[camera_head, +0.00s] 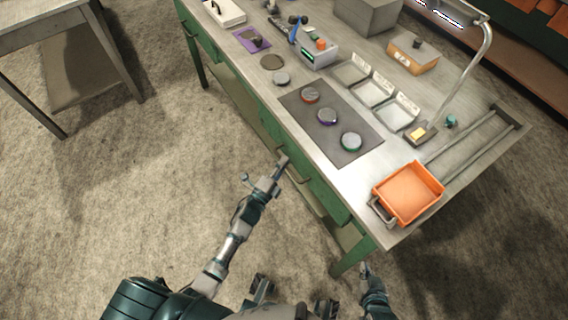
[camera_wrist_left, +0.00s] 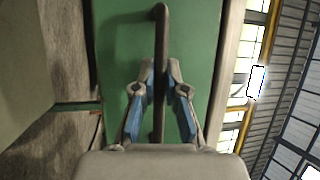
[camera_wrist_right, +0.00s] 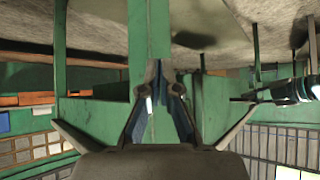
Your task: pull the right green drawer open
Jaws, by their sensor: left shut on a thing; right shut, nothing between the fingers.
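The right green drawer (camera_head: 326,193) is under the near edge of the workbench, and its front looks roughly in line with the bench front. My left gripper (camera_head: 284,161) is at its dark bar handle (camera_head: 295,174). In the left wrist view the handle (camera_wrist_left: 160,35) runs between the two fingers (camera_wrist_left: 160,88), which are shut on it, with the green drawer front (camera_wrist_left: 198,50) behind. My right gripper (camera_head: 365,268) is low beside the bench's near right corner. In the right wrist view its fingertips (camera_wrist_right: 161,85) are together and empty, in front of a green bench leg (camera_wrist_right: 148,35).
The workbench top (camera_head: 345,182) holds an orange tray (camera_head: 408,192) at the near right corner, a dark mat (camera_head: 322,134) with three round pieces, and clear bins (camera_head: 372,91). Another table (camera_head: 40,12) stands at the far left. The floor (camera_head: 140,180) between is clear.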

